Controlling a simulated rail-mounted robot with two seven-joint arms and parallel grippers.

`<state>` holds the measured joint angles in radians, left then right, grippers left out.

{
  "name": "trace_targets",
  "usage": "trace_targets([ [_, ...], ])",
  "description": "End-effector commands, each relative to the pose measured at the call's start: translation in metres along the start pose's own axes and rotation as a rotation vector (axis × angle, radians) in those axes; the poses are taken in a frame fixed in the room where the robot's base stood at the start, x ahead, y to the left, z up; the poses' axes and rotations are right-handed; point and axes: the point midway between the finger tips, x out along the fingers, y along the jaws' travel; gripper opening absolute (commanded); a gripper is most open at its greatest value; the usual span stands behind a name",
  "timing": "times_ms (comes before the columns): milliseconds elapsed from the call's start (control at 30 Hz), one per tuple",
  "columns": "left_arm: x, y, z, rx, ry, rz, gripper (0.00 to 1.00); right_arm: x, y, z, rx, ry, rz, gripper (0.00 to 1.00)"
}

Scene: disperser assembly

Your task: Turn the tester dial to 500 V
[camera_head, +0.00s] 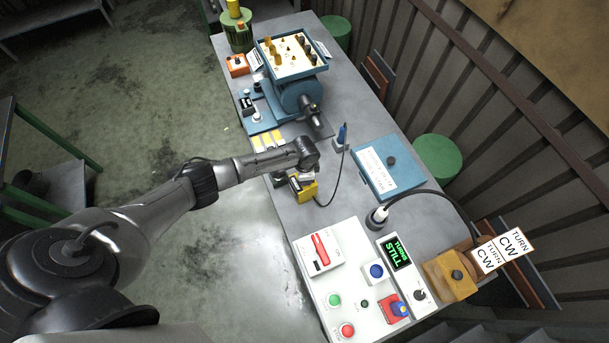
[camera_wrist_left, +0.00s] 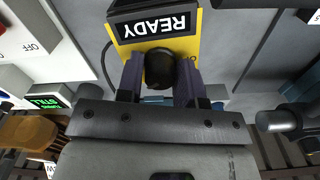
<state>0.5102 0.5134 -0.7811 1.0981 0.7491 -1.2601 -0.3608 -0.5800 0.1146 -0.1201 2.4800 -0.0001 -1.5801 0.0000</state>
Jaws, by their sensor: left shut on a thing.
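The yellow tester (camera_head: 307,192) lies on the grey workbench, partly hidden by my left arm in the head view. In the left wrist view the tester (camera_wrist_left: 190,48) is upside down, with a dark screen (camera_wrist_left: 152,25) reading "READY". Its round black dial (camera_wrist_left: 159,62) sits below the screen, between the two fingers of my left gripper (camera_wrist_left: 160,80). The gripper is shut on the dial. The dial's pointer and most scale marks are hidden or too small to read. My left gripper (camera_head: 296,178) is mostly hidden by its wrist in the head view. My right gripper is not in view.
A dark cable runs from the tester to a blue probe (camera_head: 342,133). A white control panel (camera_head: 335,285), a display reading "TURNS STILL" (camera_head: 397,252), and a blue box (camera_head: 386,168) lie nearby. A blue machine (camera_head: 298,95) stands farther back. Bare bench (camera_head: 345,205) lies right of the tester.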

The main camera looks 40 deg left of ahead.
Motion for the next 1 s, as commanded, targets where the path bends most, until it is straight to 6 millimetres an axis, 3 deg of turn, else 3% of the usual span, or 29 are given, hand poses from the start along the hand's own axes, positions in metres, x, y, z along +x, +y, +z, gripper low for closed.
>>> trace_targets([
  [333,-0.0003,0.0001,-0.0007,0.117,0.002,0.0,0.1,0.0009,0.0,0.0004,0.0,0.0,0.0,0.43],
  [867,-0.0003,0.0001,-0.0007,0.136,0.002,0.0,0.1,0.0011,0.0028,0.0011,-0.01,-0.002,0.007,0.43],
  [900,-0.0003,0.0001,-0.0007,0.136,0.002,0.0,0.36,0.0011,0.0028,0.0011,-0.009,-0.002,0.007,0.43],
  [1000,-0.0003,0.0001,-0.0006,0.135,0.001,0.0,0.45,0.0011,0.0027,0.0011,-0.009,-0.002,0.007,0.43],
])
